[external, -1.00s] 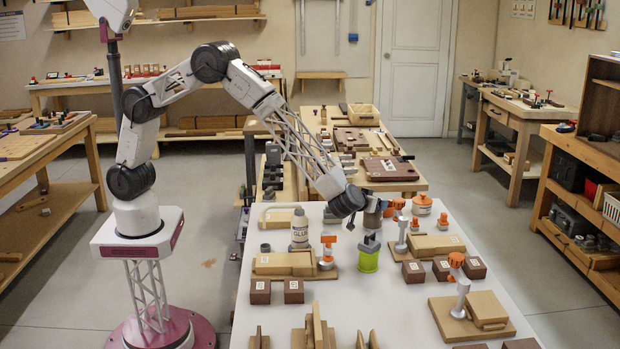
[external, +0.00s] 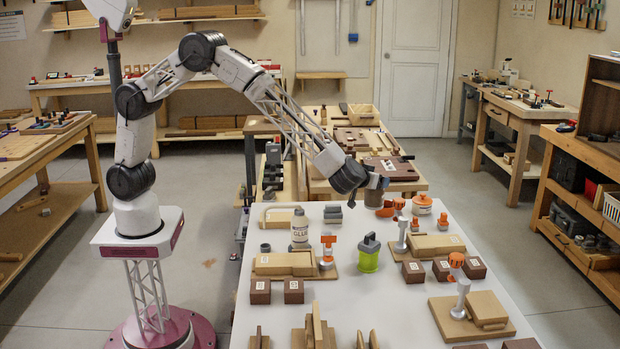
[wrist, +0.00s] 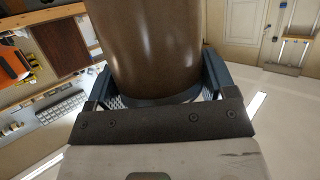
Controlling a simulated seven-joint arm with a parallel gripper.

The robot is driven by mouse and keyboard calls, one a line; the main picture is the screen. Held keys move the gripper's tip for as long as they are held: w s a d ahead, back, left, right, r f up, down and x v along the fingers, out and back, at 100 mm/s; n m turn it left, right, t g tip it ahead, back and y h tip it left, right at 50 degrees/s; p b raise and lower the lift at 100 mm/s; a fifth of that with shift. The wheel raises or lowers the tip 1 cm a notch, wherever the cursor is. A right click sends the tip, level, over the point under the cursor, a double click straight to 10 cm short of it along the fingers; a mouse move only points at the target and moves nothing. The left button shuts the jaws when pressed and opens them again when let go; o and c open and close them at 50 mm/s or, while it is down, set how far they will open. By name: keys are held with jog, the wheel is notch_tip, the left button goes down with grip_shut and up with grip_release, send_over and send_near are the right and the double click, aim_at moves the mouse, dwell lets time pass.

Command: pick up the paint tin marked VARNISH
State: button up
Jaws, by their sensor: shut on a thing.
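My gripper (wrist: 160,97) is shut on a brown, rounded tin (wrist: 158,45). In the wrist view the tin stands between the two dark fingers and fills the upper middle, and its top is cut off. In the external view my gripper (external: 376,184) is above the far part of the white bench, with the brown tin (external: 372,198) at its end. No lettering on the tin can be read, so I cannot tell if it says VARNISH.
A green container with a grey top (external: 368,260) stands on the white bench (external: 400,305) in front of my gripper. A GLUE bottle (external: 299,230) stands to the left. An orange pot (external: 422,205) and orange-topped clamps (external: 401,235) are at right. Brown blocks (external: 473,267) lie nearer.

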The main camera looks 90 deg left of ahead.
jog(key=shift+r, duration=0.7)
